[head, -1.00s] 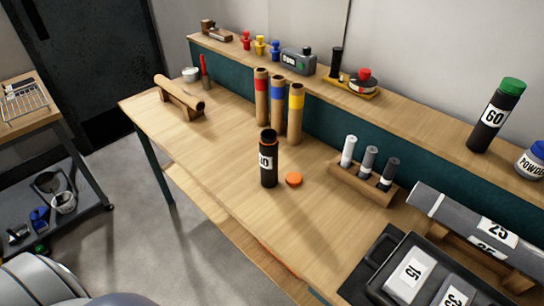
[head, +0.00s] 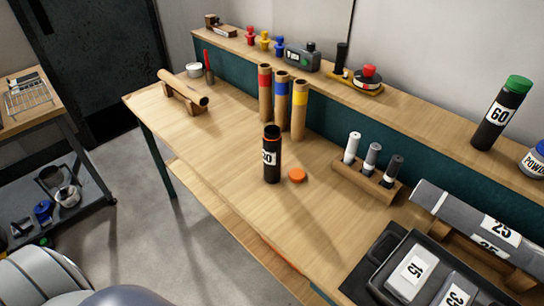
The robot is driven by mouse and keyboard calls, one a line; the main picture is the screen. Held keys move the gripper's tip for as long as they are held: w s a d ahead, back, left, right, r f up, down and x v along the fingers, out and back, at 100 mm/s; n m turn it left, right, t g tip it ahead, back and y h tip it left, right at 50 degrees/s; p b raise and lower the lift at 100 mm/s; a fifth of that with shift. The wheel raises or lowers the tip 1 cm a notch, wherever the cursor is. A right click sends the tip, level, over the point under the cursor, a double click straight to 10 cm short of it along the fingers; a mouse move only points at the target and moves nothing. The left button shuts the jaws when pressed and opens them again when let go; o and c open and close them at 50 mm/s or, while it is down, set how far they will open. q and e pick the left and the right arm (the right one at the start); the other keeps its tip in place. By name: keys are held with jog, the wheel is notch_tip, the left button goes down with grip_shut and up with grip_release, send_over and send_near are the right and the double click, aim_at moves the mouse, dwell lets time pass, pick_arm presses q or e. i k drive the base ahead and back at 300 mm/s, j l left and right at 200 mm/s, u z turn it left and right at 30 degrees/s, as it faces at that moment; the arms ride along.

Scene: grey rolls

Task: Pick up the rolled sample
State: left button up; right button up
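Several rolls are in the head view, and I cannot tell which is the rolled sample. Three small rolls, white (head: 352,147), grey (head: 371,158) and dark grey (head: 393,171), stand upright in a wooden rack (head: 362,184) on the bench. A large grey roll (head: 455,208) labelled 25 lies on a wooden cradle at the right. A brown roll (head: 183,87) lies on a wooden stand (head: 186,103) at the bench's far left end. Neither gripper is in view.
An open black tube (head: 272,160) stands mid-bench, with an orange cap (head: 297,175) beside it. Three brown tubes (head: 282,105) stand behind. A black case (head: 384,251) with labelled grey items is at lower right. The bench's front left is clear (head: 225,150).

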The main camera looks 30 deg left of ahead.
aim_at(355, 138)
jog(key=i+j+z, duration=0.1)
jog(key=j+z, duration=0.2)
jog(key=j, duration=0.9)
jog(key=j+z, duration=0.35)
jog(key=j, duration=0.85)
